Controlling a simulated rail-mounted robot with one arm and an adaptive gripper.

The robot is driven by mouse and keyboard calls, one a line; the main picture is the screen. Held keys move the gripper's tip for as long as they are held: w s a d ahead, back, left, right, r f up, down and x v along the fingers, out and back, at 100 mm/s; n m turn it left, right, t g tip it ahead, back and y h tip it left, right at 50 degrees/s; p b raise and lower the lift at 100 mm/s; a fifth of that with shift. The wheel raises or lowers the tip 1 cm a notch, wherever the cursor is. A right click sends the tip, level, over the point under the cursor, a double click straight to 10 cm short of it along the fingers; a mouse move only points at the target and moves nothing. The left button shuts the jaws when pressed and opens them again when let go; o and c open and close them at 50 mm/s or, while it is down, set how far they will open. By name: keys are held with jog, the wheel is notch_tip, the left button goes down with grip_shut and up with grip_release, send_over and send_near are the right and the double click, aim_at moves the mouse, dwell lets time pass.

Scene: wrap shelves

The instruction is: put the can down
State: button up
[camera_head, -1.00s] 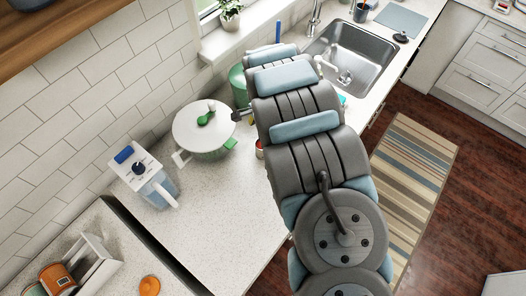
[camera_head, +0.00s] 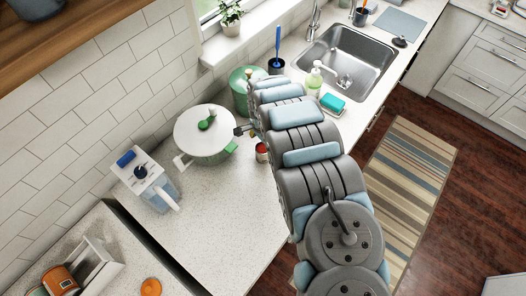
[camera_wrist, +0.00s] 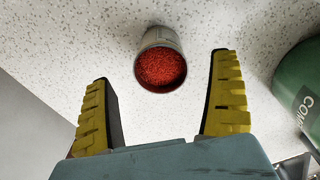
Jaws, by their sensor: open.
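A can (camera_wrist: 161,62) with a red top stands on the speckled counter in the wrist view. It is beyond the fingertips and roughly between their lines, apart from both. My gripper (camera_wrist: 163,100) is open and empty, with a yellow-padded finger on each side. In the head view the can (camera_head: 262,152) shows on the counter just left of my arm. My gripper (camera_head: 243,130) is mostly hidden by the arm there, with a small part showing beside the white pot.
A white pot with a green-handled lid (camera_head: 203,134) stands left of the can. A green canister (camera_head: 242,88) stands behind; it also shows in the wrist view (camera_wrist: 301,88). A blender-like appliance (camera_head: 145,180) is further left. The front counter (camera_head: 215,225) is clear.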

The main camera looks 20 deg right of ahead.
aim_at(263, 147)
jog(key=shift+f, duration=1.7)
jog(key=c, duration=1.4)
jog(key=shift+r, duration=0.1)
